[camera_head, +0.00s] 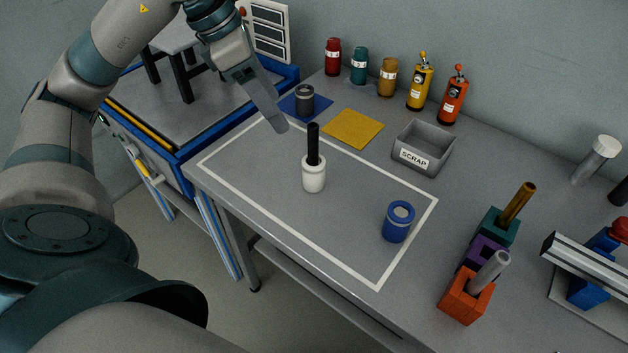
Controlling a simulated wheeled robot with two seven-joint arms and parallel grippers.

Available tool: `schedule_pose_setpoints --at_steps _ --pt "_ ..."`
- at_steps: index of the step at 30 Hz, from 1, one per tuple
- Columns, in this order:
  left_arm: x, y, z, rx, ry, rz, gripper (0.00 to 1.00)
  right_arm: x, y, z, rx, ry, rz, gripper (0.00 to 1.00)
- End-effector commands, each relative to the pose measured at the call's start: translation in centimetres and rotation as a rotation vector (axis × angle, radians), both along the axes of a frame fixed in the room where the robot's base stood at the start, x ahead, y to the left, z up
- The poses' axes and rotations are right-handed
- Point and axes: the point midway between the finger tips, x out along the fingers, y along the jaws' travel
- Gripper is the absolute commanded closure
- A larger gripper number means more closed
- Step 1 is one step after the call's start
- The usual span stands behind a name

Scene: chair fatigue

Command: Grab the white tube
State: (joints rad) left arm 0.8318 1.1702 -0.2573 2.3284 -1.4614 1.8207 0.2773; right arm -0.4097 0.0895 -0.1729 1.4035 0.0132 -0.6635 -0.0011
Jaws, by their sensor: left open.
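The white tube (314,176) stands upright on the grey bench inside a white outlined rectangle. A black rod (313,142) rises out of its top. My left gripper (280,122) comes down from the upper left, above and behind the tube in the picture. It is apart from the tube and holds nothing that I can see. Its fingers overlap from this angle, so the gap between them is hidden. My right gripper is not in view.
A blue ring-shaped cylinder (397,222) stands right of the tube. A grey scrap bin (424,147), a yellow mat (353,128) and a dark cylinder (305,100) on a blue mat lie behind. Coloured blocks with rods (467,293) stand at the right. The outlined area is otherwise clear.

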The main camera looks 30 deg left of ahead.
Motion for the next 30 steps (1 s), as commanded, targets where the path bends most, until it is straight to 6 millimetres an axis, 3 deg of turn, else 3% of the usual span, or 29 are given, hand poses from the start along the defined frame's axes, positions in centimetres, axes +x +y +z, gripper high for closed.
schedule_pose_setpoints --at_steps 1,4,22,30 --pt "0.0 0.0 -1.4 0.0 0.0 0.0 0.38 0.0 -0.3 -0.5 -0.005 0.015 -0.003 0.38" --pt "0.0 0.0 -2.5 0.0 0.0 0.0 0.38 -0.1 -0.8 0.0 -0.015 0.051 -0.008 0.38" --pt "0.1 -0.1 -3.1 0.0 0.0 0.0 0.38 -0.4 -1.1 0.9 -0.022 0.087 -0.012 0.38" --pt "0.9 -0.9 -6.0 -0.002 0.004 -0.001 0.38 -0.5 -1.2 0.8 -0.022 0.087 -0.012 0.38"
